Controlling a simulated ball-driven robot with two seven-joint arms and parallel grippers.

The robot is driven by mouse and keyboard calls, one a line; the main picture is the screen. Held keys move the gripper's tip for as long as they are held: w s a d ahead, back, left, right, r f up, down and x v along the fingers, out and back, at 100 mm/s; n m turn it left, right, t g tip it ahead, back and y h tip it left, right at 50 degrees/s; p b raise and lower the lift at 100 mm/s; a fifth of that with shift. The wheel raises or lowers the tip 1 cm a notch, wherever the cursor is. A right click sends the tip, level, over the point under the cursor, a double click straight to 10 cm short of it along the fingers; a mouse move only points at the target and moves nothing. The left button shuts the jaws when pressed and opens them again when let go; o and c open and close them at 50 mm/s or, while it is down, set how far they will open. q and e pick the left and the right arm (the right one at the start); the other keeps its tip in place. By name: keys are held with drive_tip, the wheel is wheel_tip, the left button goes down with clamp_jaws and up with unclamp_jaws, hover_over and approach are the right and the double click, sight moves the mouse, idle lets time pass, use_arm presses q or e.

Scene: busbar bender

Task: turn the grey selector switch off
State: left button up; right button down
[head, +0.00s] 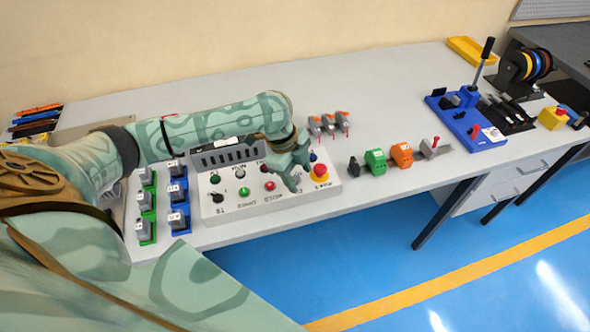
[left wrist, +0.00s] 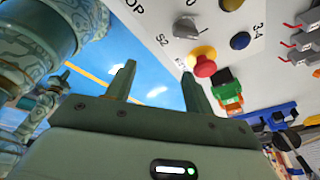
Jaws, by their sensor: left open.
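The white control panel (head: 225,212) lies on the bench with several buttons and knobs. The grey selector switch (left wrist: 186,28) shows in the left wrist view near the top, by the label S2, next to a red mushroom button on a yellow collar (left wrist: 202,62). In the head view my left gripper covers the area where this switch sits. My left gripper (head: 291,183) is over the right part of the panel, left of the red mushroom button (head: 320,170). In the left wrist view the gripper (left wrist: 158,68) is open, its fingers apart and empty; the switch is beyond the fingertips.
Green (head: 376,161) and orange (head: 402,155) blocks stand right of the panel. Small grey parts with orange tops (head: 329,123) lie behind it. Blue and green holders with grey pieces (head: 177,195) are at its left. A blue bender (head: 466,122) stands farther right.

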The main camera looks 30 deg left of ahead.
sight(296, 176)
use_arm(q)
drive_tip(key=w+a+r+h, duration=0.1)
drive_tip(key=w+a+r, duration=0.1)
drive_tip(key=a+r, duration=0.75)
drive_tip(key=shift+n+g, duration=0.4)
drive_tip(key=b+x, duration=0.1)
drive_tip(key=x, duration=0.4)
drive_tip(key=b+x, duration=0.1)
drive_tip(key=x, duration=0.4)
drive_tip(key=b+x, duration=0.2)
drive_tip(key=x, duration=0.3)
drive_tip(key=shift+w+d, duration=0.2)
drive_tip(key=shift+d, duration=0.25)
drive_tip(key=c, duration=1)
